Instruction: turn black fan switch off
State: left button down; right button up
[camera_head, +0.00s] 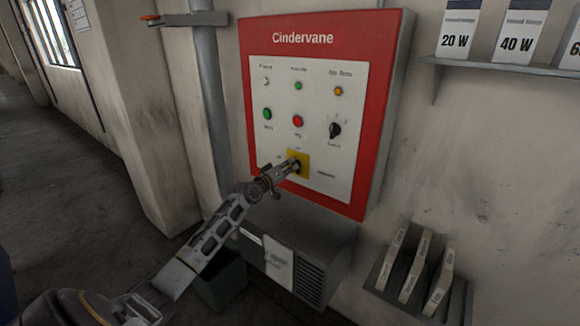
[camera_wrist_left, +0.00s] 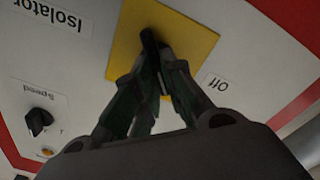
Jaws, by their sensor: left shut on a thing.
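A red-framed panel marked Cindervane (camera_head: 316,38) is on the wall. Low on its white face is a yellow square plate (camera_head: 304,171) with a black switch (camera_wrist_left: 149,38) on it, labelled Isolator beside the plate. My left gripper (camera_head: 292,168) reaches in from the lower left, and its fingers are shut on this black switch. In the left wrist view the fingers (camera_wrist_left: 158,62) close around the switch, and an Off label (camera_wrist_left: 215,82) shows beside the plate. The fingers cover much of the switch, so I cannot tell its exact setting. My right gripper is not in view.
Above the plate are a black Speed knob (camera_head: 335,130), a red button (camera_head: 298,121), a green button (camera_head: 267,114) and small lamps. A grey vented box (camera_head: 300,262) sits below the panel. Shelves with boxes (camera_head: 515,38) and a rack of booklets (camera_head: 414,268) are at right.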

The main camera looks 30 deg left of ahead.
pick_arm(q)
jog(key=n, duration=0.3)
jog(key=n+p, duration=0.1)
jog(key=n, duration=0.2)
jog(key=n+p, duration=0.1)
jog(key=n, duration=0.3)
jog(key=shift+a+f, duration=0.2)
jog(key=shift+f, duration=0.2)
jog(key=c, duration=1.5)
grip_release()
jog(key=shift+s, duration=0.1)
